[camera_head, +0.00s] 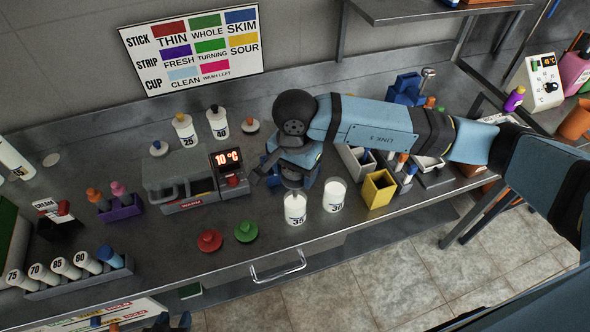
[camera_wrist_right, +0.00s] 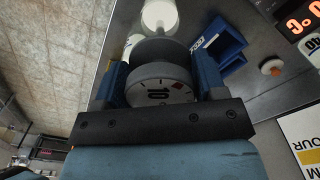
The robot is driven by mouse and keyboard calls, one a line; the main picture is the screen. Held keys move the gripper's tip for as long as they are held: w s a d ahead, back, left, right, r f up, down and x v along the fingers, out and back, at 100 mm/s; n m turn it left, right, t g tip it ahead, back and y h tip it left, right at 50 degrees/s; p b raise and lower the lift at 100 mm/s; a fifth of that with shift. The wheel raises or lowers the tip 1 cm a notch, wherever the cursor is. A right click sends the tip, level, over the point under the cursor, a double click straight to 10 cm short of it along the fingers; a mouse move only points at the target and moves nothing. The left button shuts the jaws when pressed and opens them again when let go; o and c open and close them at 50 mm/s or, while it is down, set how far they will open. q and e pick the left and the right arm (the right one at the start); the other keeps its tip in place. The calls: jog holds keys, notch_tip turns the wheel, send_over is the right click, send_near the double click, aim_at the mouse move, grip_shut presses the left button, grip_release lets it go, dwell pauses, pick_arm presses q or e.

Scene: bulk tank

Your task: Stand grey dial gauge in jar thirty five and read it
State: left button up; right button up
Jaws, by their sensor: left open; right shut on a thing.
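My right gripper (camera_wrist_right: 160,95) is shut on the grey dial gauge (camera_wrist_right: 150,72), whose round pale face shows "10" and a red mark in the right wrist view. In the head view the gripper and gauge are largely hidden by my arm, just behind jar thirty five (camera_head: 295,209). This jar is white, marked 35, and stands upright near the counter's front edge. A white jar (camera_wrist_right: 160,16) shows beyond the gauge in the wrist view. The gauge's stem is hidden, so I cannot tell if it touches the jar. My left gripper (camera_head: 168,322) is open at the bottom edge, barely in view.
A second white jar (camera_head: 335,196) stands right of jar thirty five, beside a yellow bin (camera_head: 378,190). A warmer reading 10 °C (camera_head: 228,158) stands left. A blue holder (camera_wrist_right: 218,48) sits close to the gauge.

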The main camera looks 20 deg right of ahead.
aim_at(295, 199)
jog(key=shift+f+b, duration=3.2)
jog(key=shift+b, duration=0.1)
jog(key=shift+f+b, duration=0.45)
jog(key=shift+f, duration=0.05)
jog(key=shift+f+b, duration=0.35)
jog(key=shift+f, duration=0.15)
jog(key=o, duration=1)
